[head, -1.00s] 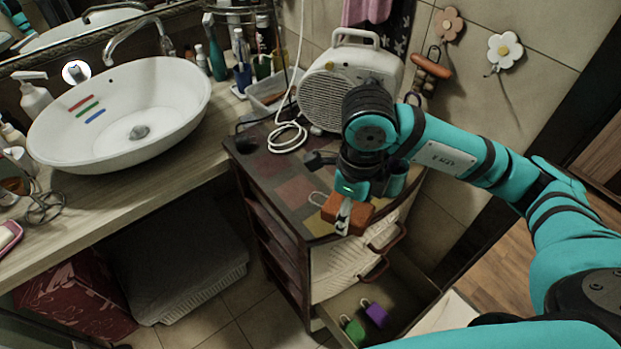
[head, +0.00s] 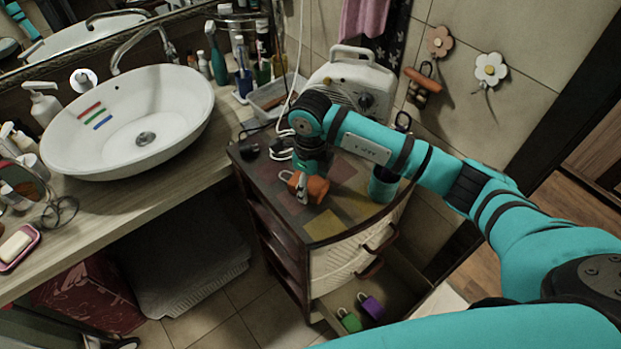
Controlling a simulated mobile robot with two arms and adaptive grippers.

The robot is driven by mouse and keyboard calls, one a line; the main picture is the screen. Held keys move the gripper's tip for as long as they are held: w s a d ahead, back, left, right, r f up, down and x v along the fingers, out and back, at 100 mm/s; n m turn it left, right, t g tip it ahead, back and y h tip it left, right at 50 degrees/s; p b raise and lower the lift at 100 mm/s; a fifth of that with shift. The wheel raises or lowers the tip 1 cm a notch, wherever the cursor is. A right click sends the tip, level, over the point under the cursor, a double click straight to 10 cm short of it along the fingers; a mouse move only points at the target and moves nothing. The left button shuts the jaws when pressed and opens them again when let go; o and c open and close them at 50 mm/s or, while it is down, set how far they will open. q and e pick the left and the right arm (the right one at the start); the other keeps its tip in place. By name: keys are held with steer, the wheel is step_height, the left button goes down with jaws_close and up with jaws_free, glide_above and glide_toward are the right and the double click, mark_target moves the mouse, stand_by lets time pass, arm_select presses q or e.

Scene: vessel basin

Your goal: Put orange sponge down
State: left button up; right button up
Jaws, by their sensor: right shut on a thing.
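The orange sponge (head: 316,189), a small block with a pale loop (head: 287,176), is in my right gripper (head: 303,190). The gripper points down and is shut on it, partly hiding it. The sponge is over the patchwork top of the small cabinet (head: 322,226), inward from its front edge. I cannot tell whether it touches that top. A green sponge (head: 350,321) and a purple sponge (head: 371,306) lie in the open lower drawer (head: 397,293). My left gripper is not in view.
A white fan heater (head: 352,75) stands at the back of the cabinet. A dark teal cylinder (head: 383,187) is near its right edge. A dark object (head: 249,151) and cable lie at back left. The cabinet's front top is clear. A white basin (head: 130,130) is left.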

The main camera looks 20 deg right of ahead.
mark_target(310, 182)
steer(key=shift+f, duration=0.1)
steer(key=shift+f+b, duration=0.15)
steer(key=shift+b, duration=0.2)
steer(key=o, duration=0.9)
steer(key=shift+o, duration=0.2)
steer(key=shift+r, duration=0.25)
step_height(310, 182, up, 12)
steer(key=b, duration=0.3)
steer(key=shift+b, duration=0.35)
